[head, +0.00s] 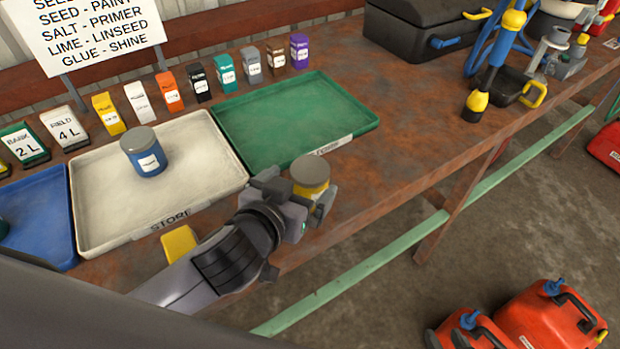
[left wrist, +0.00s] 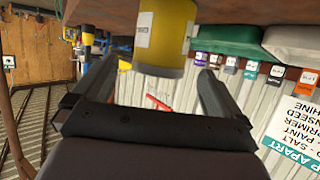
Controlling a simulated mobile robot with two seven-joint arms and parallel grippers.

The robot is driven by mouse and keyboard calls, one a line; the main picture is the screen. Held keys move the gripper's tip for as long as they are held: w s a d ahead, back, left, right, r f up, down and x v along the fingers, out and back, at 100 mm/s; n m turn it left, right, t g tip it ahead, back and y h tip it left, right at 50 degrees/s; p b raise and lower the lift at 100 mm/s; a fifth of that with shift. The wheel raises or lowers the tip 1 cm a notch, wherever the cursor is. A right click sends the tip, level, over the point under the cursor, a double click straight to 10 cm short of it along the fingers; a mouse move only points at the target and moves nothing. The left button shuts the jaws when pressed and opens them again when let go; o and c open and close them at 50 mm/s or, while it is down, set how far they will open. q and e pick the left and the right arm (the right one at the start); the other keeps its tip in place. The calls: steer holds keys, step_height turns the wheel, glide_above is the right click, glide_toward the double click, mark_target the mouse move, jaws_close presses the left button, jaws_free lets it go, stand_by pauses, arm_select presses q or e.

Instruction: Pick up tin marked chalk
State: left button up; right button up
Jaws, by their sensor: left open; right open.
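A yellow tin with a grey lid (head: 310,170) stands near the front edge of the bench, right of the cream tray. In the left wrist view this yellow tin (left wrist: 168,30) shows a white label, too small to read. My left gripper (head: 303,203) is at this tin with its fingers open; the left wrist view shows the open fingers (left wrist: 158,80) to either side of the tin's lid end. Whether they touch it I cannot tell. A blue tin with a grey lid (head: 146,158) stands on the cream tray, its label unreadable. My right gripper is not in view.
The cream tray marked STORE (head: 205,185) lies between a blue tray (head: 40,215) and a green tray (head: 290,115). Several small coloured boxes (head: 168,92) line the back. A yellow block (head: 179,243) lies near the front edge. A black toolbox (head: 415,30) stands back right.

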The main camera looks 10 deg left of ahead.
mark_target(310, 175)
arm_select(q)
steer(key=shift+x, duration=2.55)
steer(key=shift+f, duration=0.1)
steer(key=c, duration=1)
steer(key=shift+c, duration=0.7)
